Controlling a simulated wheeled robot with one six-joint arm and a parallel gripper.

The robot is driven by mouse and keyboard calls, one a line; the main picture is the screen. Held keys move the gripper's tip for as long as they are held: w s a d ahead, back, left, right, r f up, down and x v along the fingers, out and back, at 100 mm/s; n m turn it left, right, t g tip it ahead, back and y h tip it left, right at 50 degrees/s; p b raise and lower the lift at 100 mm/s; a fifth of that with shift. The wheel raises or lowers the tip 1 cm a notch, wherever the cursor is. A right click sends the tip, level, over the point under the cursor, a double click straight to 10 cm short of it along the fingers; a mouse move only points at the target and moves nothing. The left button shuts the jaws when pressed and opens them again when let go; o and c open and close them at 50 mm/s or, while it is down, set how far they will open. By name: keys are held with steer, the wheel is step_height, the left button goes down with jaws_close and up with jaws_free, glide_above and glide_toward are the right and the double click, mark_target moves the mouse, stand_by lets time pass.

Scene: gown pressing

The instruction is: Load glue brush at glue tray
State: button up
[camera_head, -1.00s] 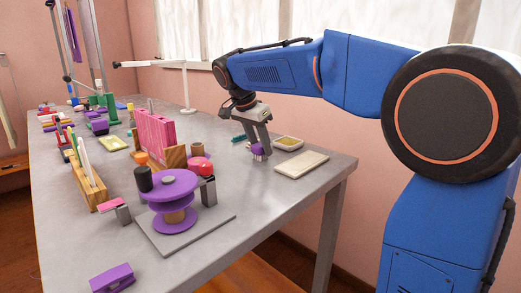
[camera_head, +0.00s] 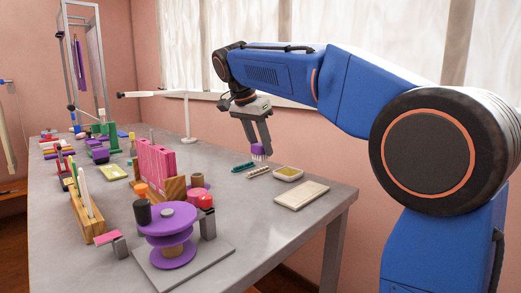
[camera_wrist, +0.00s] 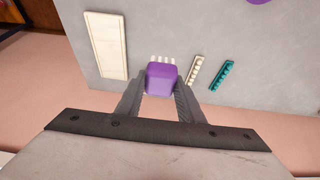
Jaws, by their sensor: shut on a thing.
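My gripper (camera_head: 261,146) is shut on a purple glue brush (camera_head: 257,149) with pale bristles pointing down. In the head view it holds the brush above the table, apart from the glue tray. The glue tray (camera_head: 289,174) is a small pale dish with a yellowish fill, lying to the right of and lower than the brush. In the wrist view the purple brush (camera_wrist: 161,77) sits between both fingers (camera_wrist: 160,92), with pale bristle ends showing beyond it. I cannot make out the glue tray in the wrist view.
A cream slab (camera_head: 301,195) lies near the table's right edge, in front of the tray. A cream toothed strip (camera_head: 258,172) and a teal one (camera_head: 243,167) lie left of the tray. A purple round stand (camera_head: 167,225) and pink block (camera_head: 157,164) stand further left.

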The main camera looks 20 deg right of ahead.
steer(key=shift+o, duration=0.6)
steer(key=w+d+f, duration=0.2)
steer(key=w+d, duration=0.5)
steer(key=d, duration=0.5)
steer(key=shift+d+f, duration=0.1)
steer(key=shift+f, duration=2.6)
steer(key=shift+f, duration=0.55)
step_height(320, 180, up, 7)
stand_by(0.7)
